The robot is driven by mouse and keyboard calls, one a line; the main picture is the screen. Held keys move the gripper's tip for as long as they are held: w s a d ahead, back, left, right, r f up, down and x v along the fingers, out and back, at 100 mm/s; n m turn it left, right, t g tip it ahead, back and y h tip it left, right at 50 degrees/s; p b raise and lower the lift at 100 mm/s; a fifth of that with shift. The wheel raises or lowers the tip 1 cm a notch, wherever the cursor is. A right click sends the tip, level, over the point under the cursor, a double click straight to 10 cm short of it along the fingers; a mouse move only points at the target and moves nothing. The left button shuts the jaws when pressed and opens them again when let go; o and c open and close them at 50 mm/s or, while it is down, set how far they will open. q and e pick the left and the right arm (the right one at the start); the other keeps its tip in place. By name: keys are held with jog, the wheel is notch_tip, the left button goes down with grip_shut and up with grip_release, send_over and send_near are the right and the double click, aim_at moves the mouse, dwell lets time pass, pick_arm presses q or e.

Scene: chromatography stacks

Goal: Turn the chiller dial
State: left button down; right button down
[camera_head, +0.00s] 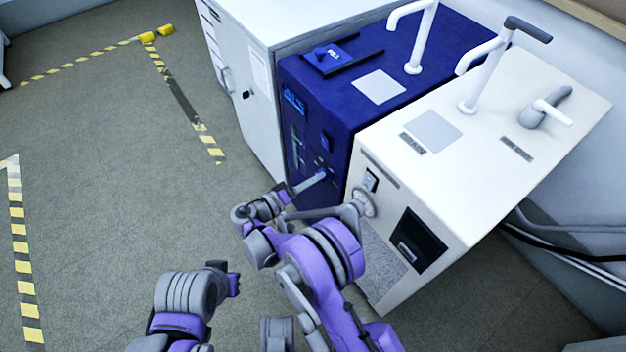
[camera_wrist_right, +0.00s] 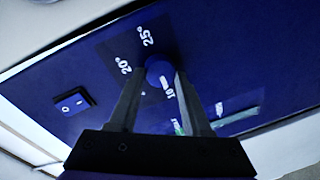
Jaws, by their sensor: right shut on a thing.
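The chiller is the dark blue cabinet (camera_head: 330,108), between two white units in the head view. Its dial (camera_wrist_right: 160,70) is a round blue knob on the blue front panel, with white marks such as 20°, 25° and 10 around it. My right gripper (camera_wrist_right: 160,78) is shut on the dial, one finger on each side of it. In the head view my right gripper (camera_head: 312,183) reaches the lower front of the chiller and hides the dial there. My left arm is at the lower left of the head view, over the floor; its fingers do not show.
A switch (camera_wrist_right: 73,102) sits on the panel left of the dial in the wrist view. The white unit (camera_head: 440,185) with taps stands close on the right, a white cabinet (camera_head: 245,90) on the left. Open floor (camera_head: 100,150) lies to the left.

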jog(key=shift+c, duration=1.8)
grip_release()
pick_arm(q)
jog(key=shift+s+a, duration=0.1)
